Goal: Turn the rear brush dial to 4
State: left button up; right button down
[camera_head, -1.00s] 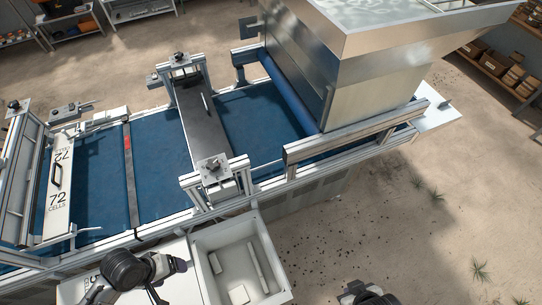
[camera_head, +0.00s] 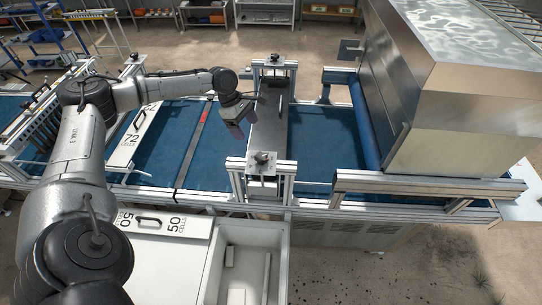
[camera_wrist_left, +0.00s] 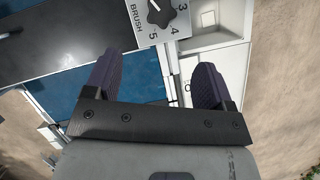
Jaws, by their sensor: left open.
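The dark knob of the far brush dial (camera_head: 274,59) sits on the far end of the dark crosswise brush bar (camera_head: 267,122). A matching near dial (camera_head: 262,157) sits on its near end. My left gripper (camera_head: 236,118) hangs over the belt just left of the bar, open and empty, touching neither dial. In the left wrist view its two fingers (camera_wrist_left: 157,82) are spread. A dial knob (camera_wrist_left: 160,12) on a plate lettered BRUSH with 3, 4, 5 is cut off at the top edge; the bin beside it suggests the near dial. Its setting is unclear. My right gripper is not in view.
The blue belt (camera_head: 165,150) runs under the bar. A large metal hopper (camera_head: 455,110) stands right. A white bin (camera_head: 265,236) and a 50-cell plate (camera_head: 165,222) lie along the near side. A 72-cell plate (camera_head: 133,137) is at left.

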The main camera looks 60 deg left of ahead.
aim_at(260, 156)
pick_arm(q)
jog(key=p+x, duration=0.1)
jog(key=x, duration=1.1)
jog(key=shift+f, duration=0.35)
jog(key=shift+c, duration=0.2)
jog(key=c, duration=0.9)
